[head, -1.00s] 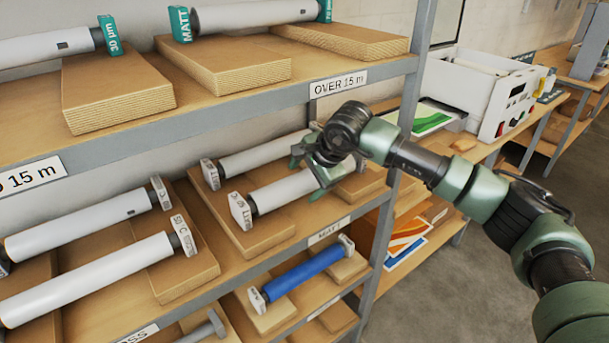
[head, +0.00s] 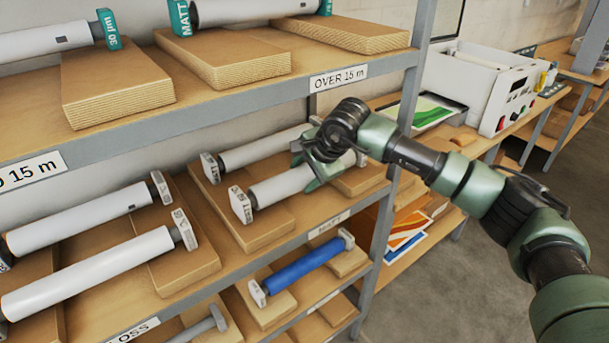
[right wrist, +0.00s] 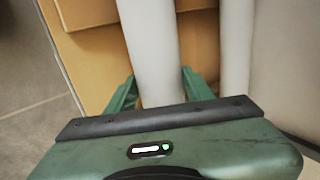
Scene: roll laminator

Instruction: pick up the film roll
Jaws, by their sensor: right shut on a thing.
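The film roll (head: 282,187) is white with a grey core and a white end tag. It lies over wooden blocks on the middle shelf, nearer the front edge of a pair. My right gripper (head: 314,172) reaches over its right part from above and is shut on it. In the right wrist view the white roll (right wrist: 152,50) runs between the two green fingers. I cannot tell whether the roll is clear of its supports. My left gripper is not in view.
A second white roll (head: 262,148) lies close behind. A blue roll (head: 305,265) lies on the shelf below. The upper shelf (head: 240,107) overhangs behind the gripper, and a metal post (head: 408,120) stands right of it. The laminator (head: 490,88) is on the bench at right.

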